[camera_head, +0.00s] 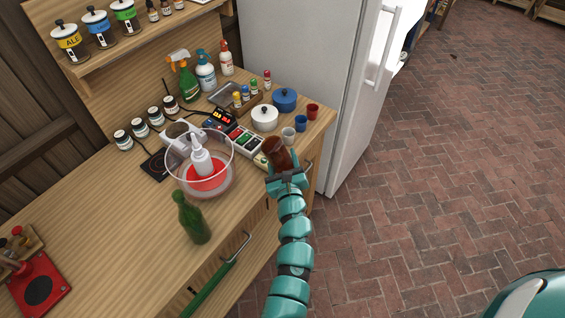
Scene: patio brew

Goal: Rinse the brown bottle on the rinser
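The brown bottle (275,151) is at the end of my arm, near the front edge of the wooden bench. My gripper (287,178) is shut around it, and the bottle looks tilted, its upper part pointing up and left. The gripper hides its lower part. The rinser (207,180) is a clear round bowl with a red base inside and a white pump-like piece (201,158) standing in its middle. It stands on the bench to the left of the bottle, apart from it.
A green bottle (191,218) stands in front of the rinser. Small cups (288,135), a white pot (264,117) and a blue pot (284,99) stand behind the brown bottle. A red capper-like device (38,288) is at lower left. The white fridge (310,80) is beyond the bench.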

